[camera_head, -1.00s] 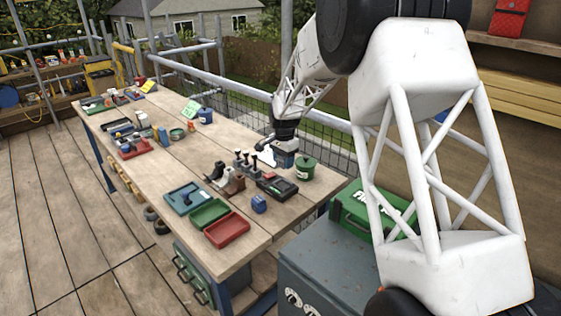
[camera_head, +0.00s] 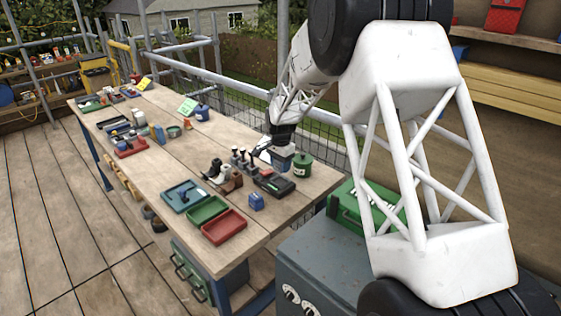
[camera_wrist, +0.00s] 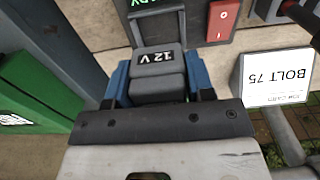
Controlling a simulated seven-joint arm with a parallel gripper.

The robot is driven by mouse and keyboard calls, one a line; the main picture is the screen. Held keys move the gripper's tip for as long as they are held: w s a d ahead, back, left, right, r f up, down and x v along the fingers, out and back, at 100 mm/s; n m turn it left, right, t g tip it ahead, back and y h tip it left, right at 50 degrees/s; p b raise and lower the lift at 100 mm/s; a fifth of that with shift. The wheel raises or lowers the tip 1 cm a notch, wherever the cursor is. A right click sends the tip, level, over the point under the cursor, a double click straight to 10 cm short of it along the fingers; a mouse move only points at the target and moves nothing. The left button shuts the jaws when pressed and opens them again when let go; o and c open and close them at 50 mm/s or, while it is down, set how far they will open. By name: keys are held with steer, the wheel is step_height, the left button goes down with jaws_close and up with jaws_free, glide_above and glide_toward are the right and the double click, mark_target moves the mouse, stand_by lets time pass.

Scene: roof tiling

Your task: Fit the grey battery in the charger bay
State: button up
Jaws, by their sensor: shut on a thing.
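The grey battery (camera_wrist: 158,62), marked 12 V, is between the two blue fingers of my gripper (camera_wrist: 158,84) in the wrist view. My gripper is shut on it. The dark charger (camera_wrist: 193,22) lies just ahead, with a red switch and green lettering. The battery's far end is at the charger's near side, close to the bay opening; I cannot tell whether it has entered. In the head view my gripper (camera_head: 281,160) is low over the table, just behind the charger (camera_head: 274,183). The battery is largely hidden there.
A green can (camera_head: 303,165) stands close right of my gripper. A white BOLT 75 card (camera_wrist: 277,78) is right in the wrist view. Dark-knobbed tools (camera_head: 242,158) stand left of the charger. A blue block (camera_head: 256,202) and red tray (camera_head: 224,226) lie in front.

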mark_target(280, 182)
steer(key=shift+f, duration=2.25)
steer(key=shift+f, duration=0.35)
